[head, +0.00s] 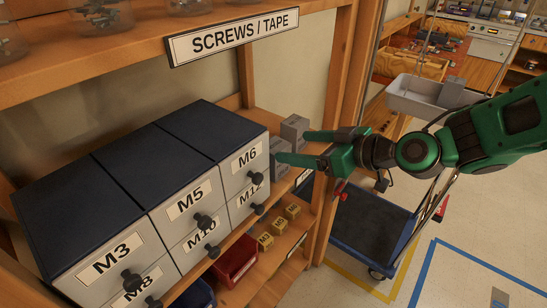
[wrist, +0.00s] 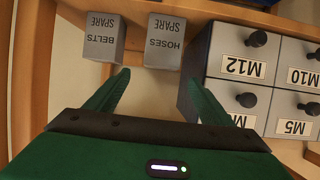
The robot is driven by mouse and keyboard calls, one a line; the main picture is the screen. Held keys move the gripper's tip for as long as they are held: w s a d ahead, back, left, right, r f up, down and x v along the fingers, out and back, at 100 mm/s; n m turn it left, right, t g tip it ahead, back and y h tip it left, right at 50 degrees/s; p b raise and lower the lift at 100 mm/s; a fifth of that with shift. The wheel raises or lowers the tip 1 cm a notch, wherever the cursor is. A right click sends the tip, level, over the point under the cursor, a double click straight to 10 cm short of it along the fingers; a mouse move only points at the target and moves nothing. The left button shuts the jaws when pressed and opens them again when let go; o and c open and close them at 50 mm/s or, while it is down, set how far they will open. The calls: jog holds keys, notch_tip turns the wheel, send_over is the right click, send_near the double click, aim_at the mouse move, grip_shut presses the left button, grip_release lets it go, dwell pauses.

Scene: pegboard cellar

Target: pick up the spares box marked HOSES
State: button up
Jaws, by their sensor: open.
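The grey spares box marked HOSES (wrist: 165,42) shows upside down in the wrist view, beside the drawer units. In the head view it appears to be the grey box next to the drawers (head: 280,150), partly covered by a finger. A matching box marked BELTS (wrist: 103,38) stands on its other side, with a gap between; it seems to be the farther grey box (head: 294,128) in the head view. My gripper (head: 291,146) is open and empty. In the wrist view its fingertips (wrist: 157,78) lie left and right of the HOSES box's near end; contact cannot be told.
Drawer units (head: 165,190) with black knobs stand close beside the HOSES box. A shelf with a SCREWS / TAPE sign (head: 235,35) hangs above. Small yellow boxes (head: 279,226) and a red bin (head: 236,262) sit below. A blue trolley (head: 370,225) stands right of the shelf post.

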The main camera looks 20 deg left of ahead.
aim_at(276, 144)
jog(key=x, duration=0.9)
jog(key=shift+w+f, duration=0.15)
jog(key=shift+c, duration=0.3)
jog(key=shift+d, duration=0.1)
jog(key=c, duration=1.2)
jog(key=shift+o, duration=0.2)
